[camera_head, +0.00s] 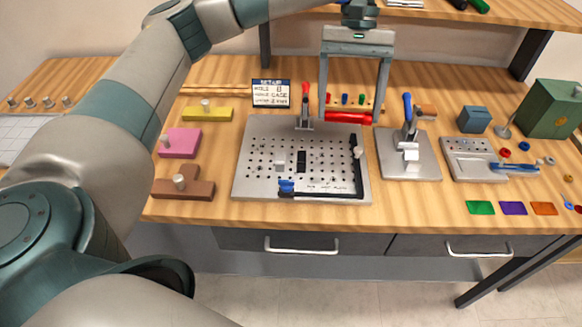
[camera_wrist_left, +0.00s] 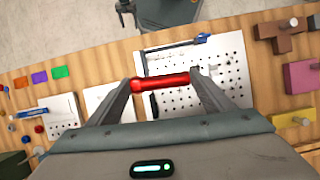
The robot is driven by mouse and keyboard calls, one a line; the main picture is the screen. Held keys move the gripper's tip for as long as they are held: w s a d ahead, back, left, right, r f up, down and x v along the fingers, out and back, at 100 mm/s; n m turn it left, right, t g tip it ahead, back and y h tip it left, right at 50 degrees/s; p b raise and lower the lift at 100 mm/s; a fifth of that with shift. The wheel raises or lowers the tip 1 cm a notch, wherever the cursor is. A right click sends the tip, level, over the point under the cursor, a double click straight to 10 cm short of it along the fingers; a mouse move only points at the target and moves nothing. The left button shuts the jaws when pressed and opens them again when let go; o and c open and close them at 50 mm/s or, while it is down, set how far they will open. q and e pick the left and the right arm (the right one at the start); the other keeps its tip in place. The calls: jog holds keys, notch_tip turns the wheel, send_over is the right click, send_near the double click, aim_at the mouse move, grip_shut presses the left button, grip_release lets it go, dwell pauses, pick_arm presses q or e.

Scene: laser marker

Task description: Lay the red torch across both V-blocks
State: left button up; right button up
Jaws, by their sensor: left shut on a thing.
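My left gripper (camera_head: 350,117) is shut on the red torch (camera_head: 348,118), holding it by its two ends. The torch lies level between the fingertips, above the back right of the perforated metal plate (camera_head: 252,178). In the left wrist view the torch (camera_wrist_left: 165,82) spans the gap between both fingers. I cannot clearly make out the V-blocks. A small light grey block (camera_head: 280,166) and a dark block or slot (camera_head: 301,161) are near the plate's middle, in front of and left of the torch. My right gripper is not in view.
A red-handled clamp (camera_head: 305,103) stands at the plate's back edge, left of the gripper. A black L-shaped fence (camera_head: 325,194) borders the plate's front and right. A blue-handled clamp (camera_head: 408,125) stands on another plate to the right. Pink (camera_head: 180,143) and brown (camera_head: 190,190) pieces lie left.

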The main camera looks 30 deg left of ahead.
pick_arm(q)
jog(key=shift+w+a+r+n, duration=0.1)
jog(key=shift+w+r+n, duration=0.05)
jog(key=shift+w+n, duration=0.25)
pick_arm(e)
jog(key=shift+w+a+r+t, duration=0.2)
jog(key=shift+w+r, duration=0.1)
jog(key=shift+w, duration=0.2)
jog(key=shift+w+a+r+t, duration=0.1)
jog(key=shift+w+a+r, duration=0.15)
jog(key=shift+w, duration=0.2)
pick_arm(q)
jog(key=shift+s, duration=0.1)
jog(key=s+a+f, duration=0.1)
jog(key=s+a+f+p, duration=0.1)
jog(key=a, duration=0.1)
jog(key=s+a+f+p, duration=0.2)
jog(key=s+a+f, duration=0.2)
jog(key=a+f, duration=0.1)
jog(key=shift+s+a+p, duration=0.3)
jog(key=shift+a+p, duration=0.05)
jog(key=shift+a, duration=0.45)
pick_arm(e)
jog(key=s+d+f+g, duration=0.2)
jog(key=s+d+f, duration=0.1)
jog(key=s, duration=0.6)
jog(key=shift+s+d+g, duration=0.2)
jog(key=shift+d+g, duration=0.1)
pick_arm(q)
jog(key=shift+f, duration=0.1)
